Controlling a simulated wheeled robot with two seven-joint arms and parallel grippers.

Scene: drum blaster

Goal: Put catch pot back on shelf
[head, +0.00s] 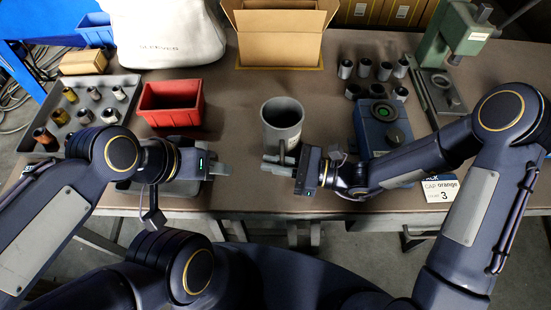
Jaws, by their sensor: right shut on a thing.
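The catch pot appears to be the grey open-topped cylinder (283,122) standing upright near the middle of the bench. My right gripper (279,164) is at the near lower side of the pot, shut on it. The exact contact is partly hidden by the fingers. My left gripper (217,168) is to the left of the pot, apart from it, over the front part of the bench. Its fingers are too small and dark to tell whether they are open. I cannot make out a shelf in this view.
A red bin (171,104) and a grey tray (124,86) of several cylinders are on the left. A cardboard box (280,50) stands behind the pot. A blue device (368,140), several small cylinders (384,71) and a green press (457,35) are on the right.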

